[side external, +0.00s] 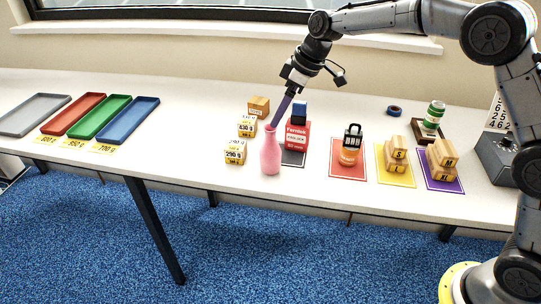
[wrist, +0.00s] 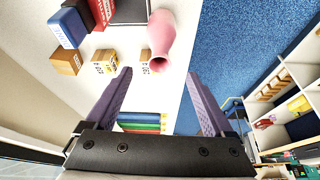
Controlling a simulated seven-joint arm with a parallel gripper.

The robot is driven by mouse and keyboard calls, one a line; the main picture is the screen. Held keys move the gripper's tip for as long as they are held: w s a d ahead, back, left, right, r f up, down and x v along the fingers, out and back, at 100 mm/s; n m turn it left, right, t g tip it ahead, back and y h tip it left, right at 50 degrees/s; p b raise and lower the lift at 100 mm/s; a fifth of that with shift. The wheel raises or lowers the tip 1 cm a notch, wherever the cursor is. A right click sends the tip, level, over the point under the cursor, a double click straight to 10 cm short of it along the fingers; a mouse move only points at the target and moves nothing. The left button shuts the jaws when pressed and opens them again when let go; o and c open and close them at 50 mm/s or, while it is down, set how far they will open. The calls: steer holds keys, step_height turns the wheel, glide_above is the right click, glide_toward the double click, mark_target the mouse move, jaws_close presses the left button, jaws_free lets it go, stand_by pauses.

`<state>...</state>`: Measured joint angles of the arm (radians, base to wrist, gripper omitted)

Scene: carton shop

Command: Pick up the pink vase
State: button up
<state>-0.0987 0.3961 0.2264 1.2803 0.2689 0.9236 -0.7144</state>
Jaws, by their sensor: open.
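The pink vase (side external: 270,155) stands upright near the front edge of the white table, left of a red box. My gripper (side external: 274,122) has purple fingers pointing down, with the tips at the height of the vase's mouth or just above it. In the wrist view the vase (wrist: 160,42) shows its open mouth toward me, beyond the fingertips. My gripper (wrist: 158,76) is open there, with one finger on each side of the picture and nothing between them. I cannot tell from the side view how far the fingers are from the neck.
Small labelled wooden blocks (side external: 235,151) stand close left of the vase. The red box (side external: 297,136) is close on its right. Coloured trays (side external: 123,120) lie far left, with clear table between.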

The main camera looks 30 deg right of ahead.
mark_target(267, 141)
steer(key=x, duration=1.1)
steer(key=shift+f, duration=0.35)
steer(key=shift+s, duration=0.1)
jaws_close()
